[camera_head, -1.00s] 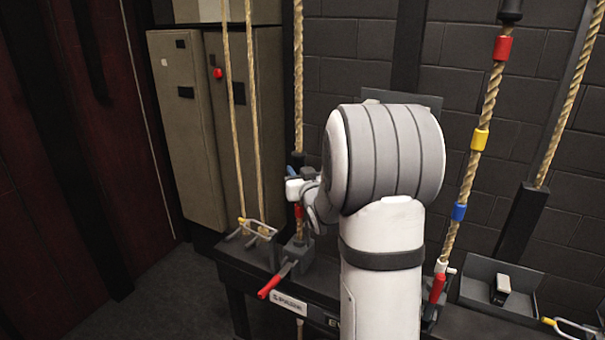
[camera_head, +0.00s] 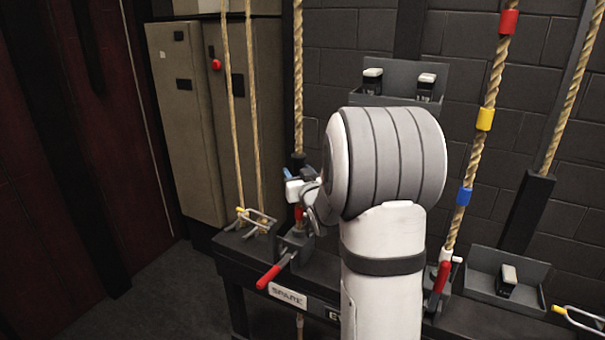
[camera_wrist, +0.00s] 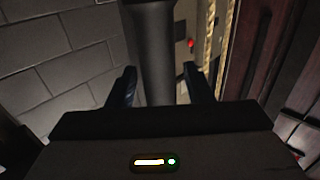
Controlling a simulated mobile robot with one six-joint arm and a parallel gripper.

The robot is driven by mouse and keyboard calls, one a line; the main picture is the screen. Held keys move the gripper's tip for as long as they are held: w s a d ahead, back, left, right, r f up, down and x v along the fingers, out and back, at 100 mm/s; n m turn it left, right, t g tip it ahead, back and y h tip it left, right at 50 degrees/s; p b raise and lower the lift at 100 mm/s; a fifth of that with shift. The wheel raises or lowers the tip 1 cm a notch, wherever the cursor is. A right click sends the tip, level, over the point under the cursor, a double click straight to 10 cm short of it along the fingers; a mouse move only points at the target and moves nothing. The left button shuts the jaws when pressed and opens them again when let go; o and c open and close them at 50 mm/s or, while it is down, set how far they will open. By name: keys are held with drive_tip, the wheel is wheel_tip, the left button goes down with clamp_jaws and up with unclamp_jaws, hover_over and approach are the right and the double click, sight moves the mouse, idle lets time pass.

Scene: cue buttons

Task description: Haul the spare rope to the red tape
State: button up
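The plate reading "SPARE" (camera_head: 288,297) is on the rail front at left, below a lowered red lever handle (camera_head: 268,277). A tan rope (camera_head: 298,75) runs down above it into a dark sleeve (camera_head: 297,160); a red band (camera_head: 299,213) shows lower. Another rope at right bears red tape (camera_head: 509,22), yellow tape (camera_head: 485,119) and blue tape (camera_head: 464,195). My gripper (camera_head: 297,187) is at the left rope, partly hidden by my arm. In the wrist view its fingers (camera_wrist: 160,88) are apart, with a dark cylinder (camera_wrist: 152,45) between or just beyond them; contact is unclear.
A raised red lever (camera_head: 440,280) stands below the taped rope. Thin ropes (camera_head: 240,100) hang at left before the cabinets (camera_head: 185,120).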

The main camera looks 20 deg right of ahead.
drive_tip(key=s, duration=0.7)
drive_tip(key=shift+s+a+b, duration=0.3)
drive_tip(key=shift+s+a, duration=0.1)
drive_tip(key=shift+a, duration=0.05)
idle(0.6)
drive_tip(key=s+a+r+g+p, duration=0.1)
drive_tip(key=s+a+g+p, duration=0.2)
drive_tip(key=s, duration=0.6)
drive_tip(key=s+a+r+n+g+y+p, duration=0.1)
drive_tip(key=s+a+g+p, duration=0.3)
drive_tip(key=s+a+g, duration=0.3)
drive_tip(key=s+a+r+g+y+p, duration=0.1)
drive_tip(key=s+a+g+p, duration=0.3)
drive_tip(key=s, duration=0.7)
drive_tip(key=shift+s+a+r+g, duration=0.25)
drive_tip(key=shift+a+g, duration=0.35)
drive_tip(key=shift+a, duration=0.5)
